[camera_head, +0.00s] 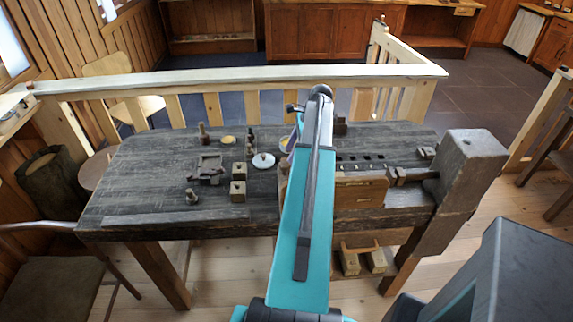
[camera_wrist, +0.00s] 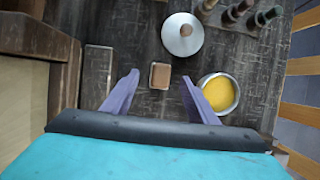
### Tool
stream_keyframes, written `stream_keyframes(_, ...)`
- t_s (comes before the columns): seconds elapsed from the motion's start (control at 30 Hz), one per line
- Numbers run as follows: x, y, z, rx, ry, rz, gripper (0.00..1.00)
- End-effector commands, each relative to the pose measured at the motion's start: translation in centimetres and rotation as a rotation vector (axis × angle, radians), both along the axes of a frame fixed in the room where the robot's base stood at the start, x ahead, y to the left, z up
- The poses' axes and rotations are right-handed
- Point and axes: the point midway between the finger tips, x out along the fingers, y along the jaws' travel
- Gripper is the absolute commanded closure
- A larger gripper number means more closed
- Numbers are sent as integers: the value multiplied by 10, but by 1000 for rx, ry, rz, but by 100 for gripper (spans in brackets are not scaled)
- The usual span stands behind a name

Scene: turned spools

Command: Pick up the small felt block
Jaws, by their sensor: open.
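The small felt block appears to be the little brown block with a paler edge (camera_wrist: 160,75) in the wrist view. It lies on the dark worn bench top. My gripper (camera_wrist: 160,79) is open, with one purple finger on each side of the block in the picture. I see no contact, and the height of the fingertips above the bench is hard to judge. In the head view, my arm hides the block and most of the gripper.
A bowl with yellow contents (camera_wrist: 219,92) is close beside the right finger. A pale round lid with a knob (camera_wrist: 183,35) lies beyond the block. Several turned pieces (camera_wrist: 233,12) stand at the top right. A wooden bench part (camera_wrist: 38,38) rises at the left.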

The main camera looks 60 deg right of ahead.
Motion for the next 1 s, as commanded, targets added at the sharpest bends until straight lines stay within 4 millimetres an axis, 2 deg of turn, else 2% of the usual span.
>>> stream_keyframes(0.27,2,1,-3,0,0,1,47)
stream_keyframes(0.8,14,8,-44,2,0,2,47)
stream_keyframes(1.0,16,9,-49,0,0,2,47)
